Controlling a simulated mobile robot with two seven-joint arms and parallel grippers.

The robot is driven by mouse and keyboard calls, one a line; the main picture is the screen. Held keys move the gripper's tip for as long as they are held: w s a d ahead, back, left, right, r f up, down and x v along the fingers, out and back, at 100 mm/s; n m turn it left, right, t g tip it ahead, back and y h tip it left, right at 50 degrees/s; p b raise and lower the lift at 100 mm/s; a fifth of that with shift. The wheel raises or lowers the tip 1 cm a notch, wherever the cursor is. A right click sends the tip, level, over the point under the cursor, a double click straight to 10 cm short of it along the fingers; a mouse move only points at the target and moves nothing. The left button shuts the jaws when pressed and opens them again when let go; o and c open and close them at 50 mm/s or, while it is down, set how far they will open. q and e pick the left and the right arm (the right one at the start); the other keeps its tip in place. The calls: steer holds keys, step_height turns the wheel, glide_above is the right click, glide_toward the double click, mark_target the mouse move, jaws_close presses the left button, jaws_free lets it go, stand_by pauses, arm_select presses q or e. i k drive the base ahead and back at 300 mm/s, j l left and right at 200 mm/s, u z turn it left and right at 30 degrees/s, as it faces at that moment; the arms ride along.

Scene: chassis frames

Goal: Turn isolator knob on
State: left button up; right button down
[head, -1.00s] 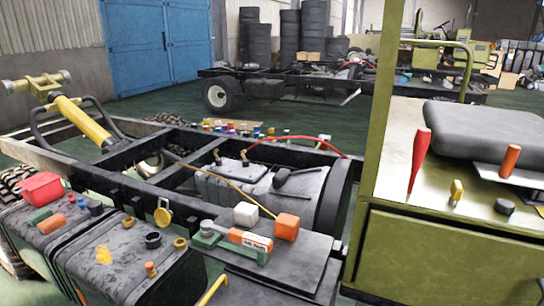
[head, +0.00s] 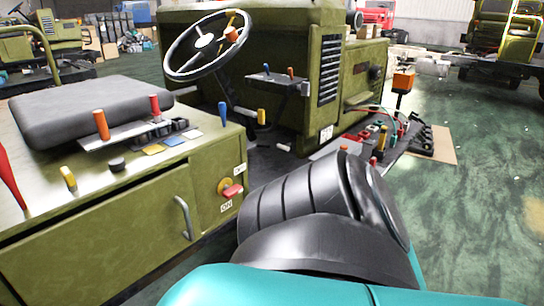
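The isolator knob (head: 232,191) is red, on a round yellow plate at the right end of the olive-green cabinet's front. Its red handle sticks out roughly sideways, tilted slightly. A small white "ON" label (head: 226,206) is below it, and another small white label (head: 240,169) is above it to the right. One of my arms, teal and black, fills the lower middle and right of the head view, to the right of the knob and apart from it in the picture. Neither gripper's fingers show.
The olive cabinet (head: 90,240) has a grey handle (head: 183,217) left of the knob. On its top are a black seat cushion (head: 90,105) and several coloured levers. A steering wheel (head: 207,45) stands behind. A low bench of parts (head: 375,140) lies right. Green floor (head: 480,200) is clear at right.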

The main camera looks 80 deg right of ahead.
mark_target(229, 192)
steer(key=z, duration=2.25)
